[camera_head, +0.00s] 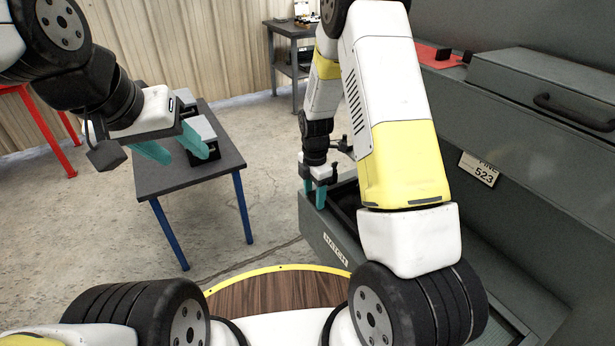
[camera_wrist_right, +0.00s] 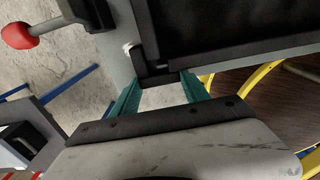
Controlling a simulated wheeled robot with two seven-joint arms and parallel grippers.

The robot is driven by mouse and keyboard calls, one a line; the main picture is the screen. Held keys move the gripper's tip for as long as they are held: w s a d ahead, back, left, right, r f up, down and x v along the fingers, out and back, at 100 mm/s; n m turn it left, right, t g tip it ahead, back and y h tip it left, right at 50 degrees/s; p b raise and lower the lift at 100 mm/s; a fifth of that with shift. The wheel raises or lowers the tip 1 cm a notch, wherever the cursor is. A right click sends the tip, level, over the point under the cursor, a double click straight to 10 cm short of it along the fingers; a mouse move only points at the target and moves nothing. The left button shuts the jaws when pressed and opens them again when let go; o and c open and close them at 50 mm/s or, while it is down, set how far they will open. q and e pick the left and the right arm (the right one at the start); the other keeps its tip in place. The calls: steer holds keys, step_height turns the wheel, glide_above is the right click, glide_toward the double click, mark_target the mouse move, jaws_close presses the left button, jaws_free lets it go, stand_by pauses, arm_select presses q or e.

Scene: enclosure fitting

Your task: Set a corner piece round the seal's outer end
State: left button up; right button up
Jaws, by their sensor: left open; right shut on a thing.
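A black strip, apparently the seal (camera_wrist_right: 235,62), runs along the rim from that corner. I cannot tell whether the piece is fully round the strip's end or only against it. My left gripper (camera_head: 187,156) is open and empty, above a small dark table.
The small table (camera_head: 185,178) with blue legs carries grey and black boxes (camera_head: 203,135). A large grey cabinet (camera_head: 540,190) with a plate reading 523 stands on the right. A red-legged table (camera_head: 40,125) is at the left, and another table (camera_head: 290,30) at the back. Bare floor lies between.

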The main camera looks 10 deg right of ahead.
steer(key=shift+f, duration=0.15)
steer(key=o, duration=1.4)
steer(key=shift+o, duration=0.2)
step_height(320, 180, up, 12)
steer(key=r, duration=0.1)
step_height(320, 180, up, 8)
steer(key=m+t, duration=0.2)
steer(key=m, duration=0.3)
glide_above(314, 197)
steer(key=s+d, duration=0.1)
steer(key=s, duration=0.3)
steer(key=s+d+r+m+t+y, duration=0.1)
steer(key=s+r+m+t, duration=0.1)
steer(key=s+r+m, duration=0.4)
steer(key=s+d+r+m+t+y, duration=0.1)
steer(key=s+r+m+t, duration=0.1)
steer(key=s+r+m, duration=0.4)
steer(key=s+m, duration=0.4)
steer(key=s, duration=0.3)
steer(key=shift+r+m, duration=0.4)
